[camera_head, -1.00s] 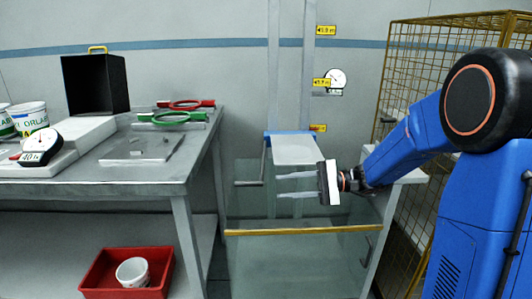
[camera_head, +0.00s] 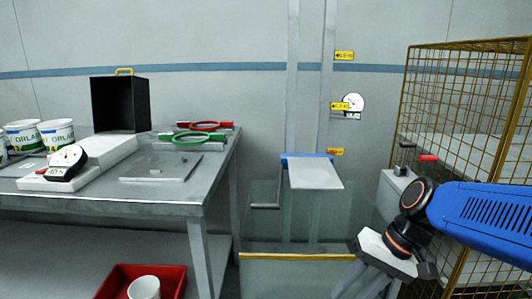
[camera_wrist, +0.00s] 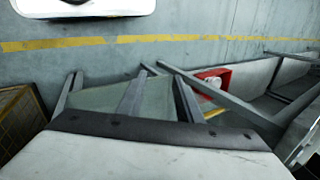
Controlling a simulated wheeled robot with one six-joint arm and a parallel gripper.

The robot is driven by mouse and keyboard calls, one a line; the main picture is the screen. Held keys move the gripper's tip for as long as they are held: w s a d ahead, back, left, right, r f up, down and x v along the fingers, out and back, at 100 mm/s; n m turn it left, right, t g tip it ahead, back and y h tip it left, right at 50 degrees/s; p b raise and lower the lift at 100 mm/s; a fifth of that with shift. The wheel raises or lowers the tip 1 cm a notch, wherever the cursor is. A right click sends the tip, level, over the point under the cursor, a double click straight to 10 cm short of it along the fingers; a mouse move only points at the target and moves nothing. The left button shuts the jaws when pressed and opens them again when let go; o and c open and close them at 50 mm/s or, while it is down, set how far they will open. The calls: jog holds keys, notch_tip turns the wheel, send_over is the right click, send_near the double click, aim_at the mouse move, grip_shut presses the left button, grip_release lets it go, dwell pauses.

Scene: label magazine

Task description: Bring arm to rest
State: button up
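My gripper (camera_head: 358,286) is at the lower right of the head view, in front of the lift with the glass panels. Its fingers point down and to the left and run out of the picture at the bottom. They stand apart, with nothing seen between them. My blue arm reaches it from the right edge. In the wrist view the pale gripper body with its dark edge fills the bottom, above the floor. The fingertips are hard to tell from the grey frame bars there.
The lift platform (camera_head: 314,174) is empty. A red bin (camera_head: 112,284) sits below. A yellow mesh cage (camera_head: 470,120) stands right.

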jog(key=s+d+n+t+h, duration=0.1)
jog(key=s+d+t+h, duration=0.3)
jog(key=d, duration=0.6)
jog(key=shift+s+d+r+n+t+h, duration=0.25)
jog(key=shift+s+n+h, duration=0.2)
jog(key=shift+h, duration=0.35)
